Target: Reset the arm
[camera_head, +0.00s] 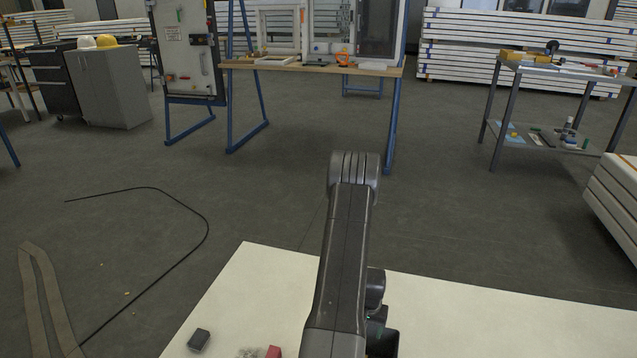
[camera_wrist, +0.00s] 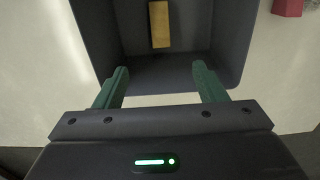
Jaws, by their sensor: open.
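My gripper (camera_wrist: 160,88) shows in the wrist view with its two green fingers spread wide apart. Nothing is between the fingers. Beyond the fingertips is a dark open bin (camera_wrist: 228,50) with a tan block (camera_wrist: 159,24) lying inside it. In the head view my arm reaches forward over the pale table top, and the gripper's fingers are hidden there.
A workbench (camera_head: 290,67) with frames, a tool cart (camera_head: 545,69) and white stacked panels (camera_head: 470,58) stand farther back. Grey floor lies between.

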